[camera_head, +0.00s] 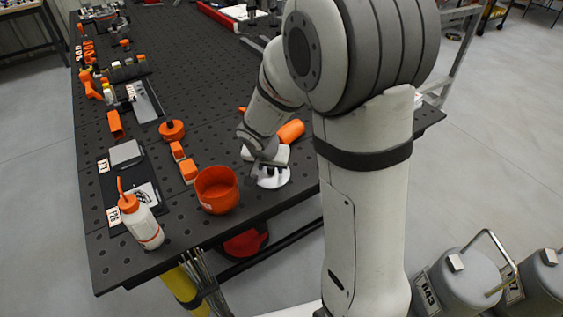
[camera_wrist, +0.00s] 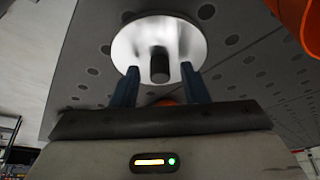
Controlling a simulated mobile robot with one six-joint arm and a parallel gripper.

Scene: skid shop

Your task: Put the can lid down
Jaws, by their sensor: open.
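The can lid is a round, pale metal disc with a dark knob in its middle. In the head view the lid (camera_head: 274,181) appears to lie on the dark perforated table near its front edge, partly hidden by my gripper (camera_head: 265,168). In the wrist view the lid (camera_wrist: 184,38) is just past my gripper (camera_wrist: 160,76). The two blue fingers stand apart, with the knob (camera_wrist: 159,66) lined up between their tips and a visible gap on each side. The fingers hold nothing.
An orange pot (camera_head: 217,190) stands close left of the lid. An orange cylinder (camera_head: 291,131) lies behind it. Small orange blocks (camera_head: 188,170) and a white bottle (camera_head: 142,224) are farther left. The table (camera_head: 262,205) ends just in front. Grey canisters (camera_head: 463,280) stand at lower right.

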